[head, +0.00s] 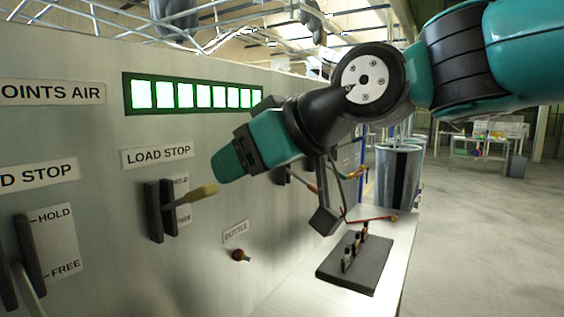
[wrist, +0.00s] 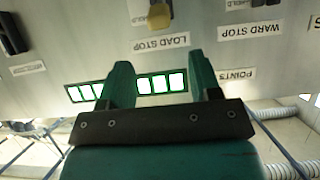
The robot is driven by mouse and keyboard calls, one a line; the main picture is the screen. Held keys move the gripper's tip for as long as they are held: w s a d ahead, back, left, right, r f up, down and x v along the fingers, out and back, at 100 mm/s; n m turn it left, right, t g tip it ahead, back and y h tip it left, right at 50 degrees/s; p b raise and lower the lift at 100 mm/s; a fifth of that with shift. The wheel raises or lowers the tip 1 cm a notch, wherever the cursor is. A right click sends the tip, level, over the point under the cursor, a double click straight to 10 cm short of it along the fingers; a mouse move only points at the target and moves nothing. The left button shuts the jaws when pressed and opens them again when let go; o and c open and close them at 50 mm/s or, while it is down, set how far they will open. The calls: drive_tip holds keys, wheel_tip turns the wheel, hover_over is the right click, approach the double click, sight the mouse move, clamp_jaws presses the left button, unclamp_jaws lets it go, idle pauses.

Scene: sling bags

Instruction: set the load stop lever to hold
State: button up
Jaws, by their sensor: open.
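The load stop lever has a tan-yellow handle (head: 199,193) that sticks out of a black slotted plate (head: 153,211) under the LOAD STOP label (head: 157,155). The handle hides part of the HOLD and FREE marks, so I cannot tell its setting for sure. My gripper (head: 226,163) is just above and right of the handle in the head view, apart from it and empty. In the wrist view, which is upside down, my gripper's two teal fingers (wrist: 162,62) stand wide apart. The handle's end (wrist: 160,15) shows beyond them at the top edge.
A second lever plate (head: 29,248) with HOLD and FREE marks is at the lower left. A lit green indicator row (head: 190,95) is above. A small knob (head: 241,255) is below right. A dark block with small bottles (head: 350,262) stands on the ledge (head: 318,297).

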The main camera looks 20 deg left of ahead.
drive_tip(key=b+v, duration=0.1)
drive_tip(key=v, duration=0.5)
drive_tip(key=shift+d+r, duration=0.2)
drive_tip(key=shift+d, duration=0.1)
drive_tip(key=shift+s, duration=0.1)
drive_tip(key=s+d+f+m+h+b, duration=0.15)
drive_tip(key=d+f+m+h, duration=0.3)
drive_tip(key=d+f, duration=1.05)
drive_tip(key=s+d+f+m+g+h, duration=0.3)
drive_tip(key=s+d+f, duration=0.7)
drive_tip(key=shift+s+d+f, duration=0.15)
drive_tip(key=shift+d+f, duration=0.2)
drive_tip(key=shift+f, duration=0.05)
